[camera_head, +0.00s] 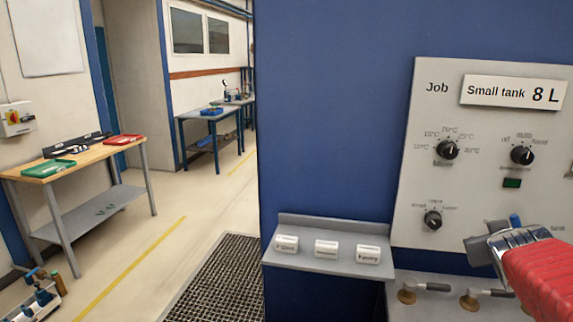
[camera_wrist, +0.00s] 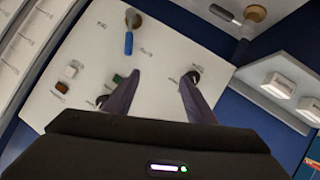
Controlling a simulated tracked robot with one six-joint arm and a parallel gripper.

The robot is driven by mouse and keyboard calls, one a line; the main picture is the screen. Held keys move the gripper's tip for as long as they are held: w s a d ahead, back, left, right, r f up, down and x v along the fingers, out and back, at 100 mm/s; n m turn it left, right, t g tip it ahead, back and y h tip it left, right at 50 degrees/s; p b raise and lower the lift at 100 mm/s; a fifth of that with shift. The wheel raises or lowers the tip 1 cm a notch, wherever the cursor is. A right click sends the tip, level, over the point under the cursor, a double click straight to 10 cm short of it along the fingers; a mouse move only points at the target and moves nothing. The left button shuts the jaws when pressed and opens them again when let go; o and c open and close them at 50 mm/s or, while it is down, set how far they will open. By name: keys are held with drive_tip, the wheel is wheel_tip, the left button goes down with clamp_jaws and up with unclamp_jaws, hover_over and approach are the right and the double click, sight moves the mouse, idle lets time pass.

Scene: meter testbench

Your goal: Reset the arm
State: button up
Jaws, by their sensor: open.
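My gripper (camera_wrist: 160,80) is open in the wrist view, its two dark fingers spread in front of the pale control panel (camera_wrist: 160,50), with nothing visible between them. A dark knob (camera_wrist: 194,77) shows by the tip of the right finger; whether they touch I cannot tell. A blue-handled lever (camera_wrist: 128,42) lies beyond the left finger. In the head view my red arm comes in from the lower right, in front of the panel (camera_head: 480,190). It hides the panel's lower right part, and the fingertips are not clear there.
The panel carries knobs (camera_head: 447,150) and a "Small tank 8 L" sign (camera_head: 512,92). Left of it, a grey shelf (camera_head: 310,262) holds white labelled blocks (camera_head: 326,249). Brass-based valves (camera_head: 407,296) sit below.

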drive_tip(key=s+a+f+m+g+y, duration=0.1)
drive_tip(key=s+a+f+g+y, duration=0.15)
drive_tip(key=s+a+f, duration=0.4)
drive_tip(key=s+a+f+g+y, duration=0.2)
drive_tip(key=s+a+f+g, duration=0.15)
drive_tip(key=s+a, duration=0.5)
drive_tip(key=s+a+f+n+y, duration=0.1)
drive_tip(key=s+a, duration=0.4)
drive_tip(key=a, duration=0.9)
drive_tip(key=shift+a+n+t+y, duration=0.3)
drive_tip(key=shift+n+y, duration=0.2)
drive_tip(key=shift+y, duration=0.25)
